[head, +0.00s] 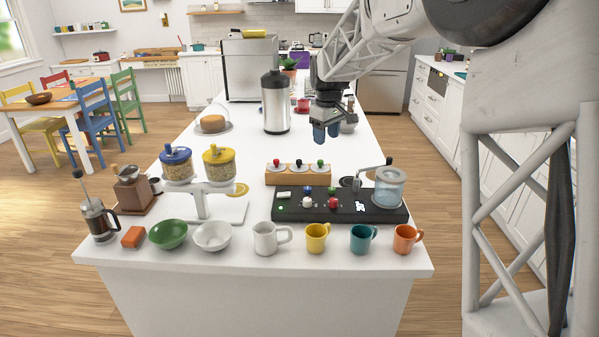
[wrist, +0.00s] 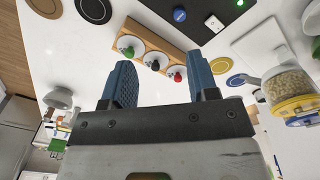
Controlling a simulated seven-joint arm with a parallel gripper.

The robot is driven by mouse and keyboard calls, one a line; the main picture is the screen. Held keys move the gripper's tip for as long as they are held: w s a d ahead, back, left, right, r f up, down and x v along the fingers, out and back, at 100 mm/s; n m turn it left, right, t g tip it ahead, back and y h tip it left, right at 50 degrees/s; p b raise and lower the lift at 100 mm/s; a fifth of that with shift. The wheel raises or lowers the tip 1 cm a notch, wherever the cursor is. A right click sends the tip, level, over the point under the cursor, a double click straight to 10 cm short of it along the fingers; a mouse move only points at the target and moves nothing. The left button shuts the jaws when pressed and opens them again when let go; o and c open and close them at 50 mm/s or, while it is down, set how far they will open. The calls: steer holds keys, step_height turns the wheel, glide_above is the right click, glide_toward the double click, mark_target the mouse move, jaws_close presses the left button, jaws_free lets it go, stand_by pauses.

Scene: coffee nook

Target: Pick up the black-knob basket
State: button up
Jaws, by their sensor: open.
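The black-knob basket (head: 297,166) sits in the middle of a wooden rack (head: 299,179), between a red-knob basket (head: 276,168) on the left and a green-knob basket (head: 319,168) on the right. In the wrist view the black-knob basket (wrist: 156,57) shows beyond my fingers, between the green-knob and red-knob ones. My gripper (head: 326,135) is open and empty, with its blue fingers apart and pointing down. It hangs above the counter, behind and slightly right of the rack, touching nothing. The baskets' lower parts are hidden in the rack.
A black station (head: 338,214) with a hand-cranked glass jar (head: 389,187) stands in front right of the rack. A two-jar dispenser (head: 203,187) stands to its left. A steel canister (head: 275,103) is behind. Several mugs line the front edge.

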mark_target(299, 160)
steer(key=w+a+f+n, duration=0.1)
steer(key=w+a+f, duration=0.1)
steer(key=w+f, duration=0.1)
steer(key=w+a+f+n, duration=0.1)
steer(key=w+a+f, duration=0.2)
steer(key=w, duration=0.3)
steer(key=w+a+f+n, duration=0.1)
steer(key=w+a+f, duration=0.2)
steer(key=w, duration=0.2)
steer(key=shift+w+f+g, duration=0.15)
steer(key=shift+w+g, duration=0.1)
steer(key=shift+g, duration=0.05)
steer(key=shift+f, duration=1.3)
steer(key=shift+f, duration=0.1)
steer(key=shift+a+f, duration=0.15)
steer(key=shift+f, duration=1.1)
steer(key=shift+a+f, duration=0.1)
steer(key=shift+f, duration=1.15)
jaws_close()
